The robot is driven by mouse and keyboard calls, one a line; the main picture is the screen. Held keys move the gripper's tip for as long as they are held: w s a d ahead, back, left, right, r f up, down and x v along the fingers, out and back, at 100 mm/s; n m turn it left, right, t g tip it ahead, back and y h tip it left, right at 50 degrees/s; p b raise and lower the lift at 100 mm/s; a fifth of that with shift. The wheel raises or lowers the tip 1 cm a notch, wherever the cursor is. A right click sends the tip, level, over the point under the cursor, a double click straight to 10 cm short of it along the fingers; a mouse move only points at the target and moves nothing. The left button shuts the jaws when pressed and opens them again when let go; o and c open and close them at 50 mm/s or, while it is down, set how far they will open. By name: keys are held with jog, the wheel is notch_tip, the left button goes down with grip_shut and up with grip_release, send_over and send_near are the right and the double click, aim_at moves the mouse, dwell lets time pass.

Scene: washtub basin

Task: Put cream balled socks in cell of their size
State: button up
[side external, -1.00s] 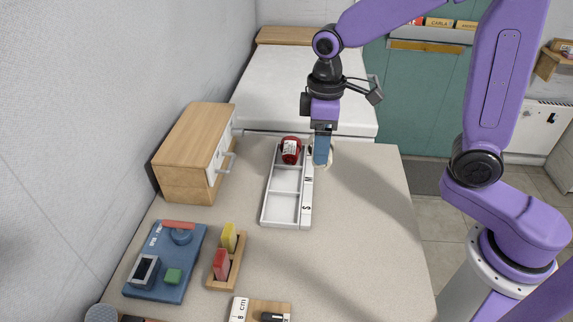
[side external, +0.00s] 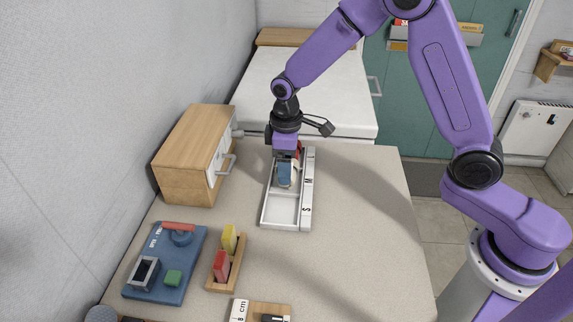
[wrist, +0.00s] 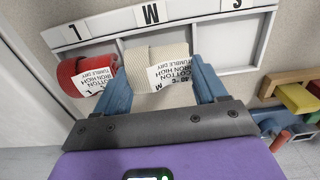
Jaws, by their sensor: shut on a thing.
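The cream balled socks (wrist: 152,57) are between the blue fingers of my gripper (wrist: 160,88) in the wrist view. Their white tag (wrist: 172,75) carries care text and a letter M. The white tray (wrist: 240,55) has cells marked L, M and S along one edge. My gripper, also in the side external view (side external: 285,178), is shut on the cream socks at the middle cell, marked M. I cannot tell whether the socks touch the cell floor. Red balled socks (wrist: 87,75) with a white tag lie in the L cell. The S cell is empty.
A wooden cabinet (side external: 187,155) with a grey handle stands left of the tray. A blue board (side external: 165,265) and a wooden holder (side external: 238,262) with red and yellow blocks stand nearer the front. The table right of the tray is clear.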

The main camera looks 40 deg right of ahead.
jog(key=shift+f, duration=0.3)
jog(key=shift+f, duration=0.1)
jog(key=o, duration=1)
jog(key=shift+o, duration=0.2)
notch_tip(320, 180, up, 12)
jog(key=shift+s, duration=0.1)
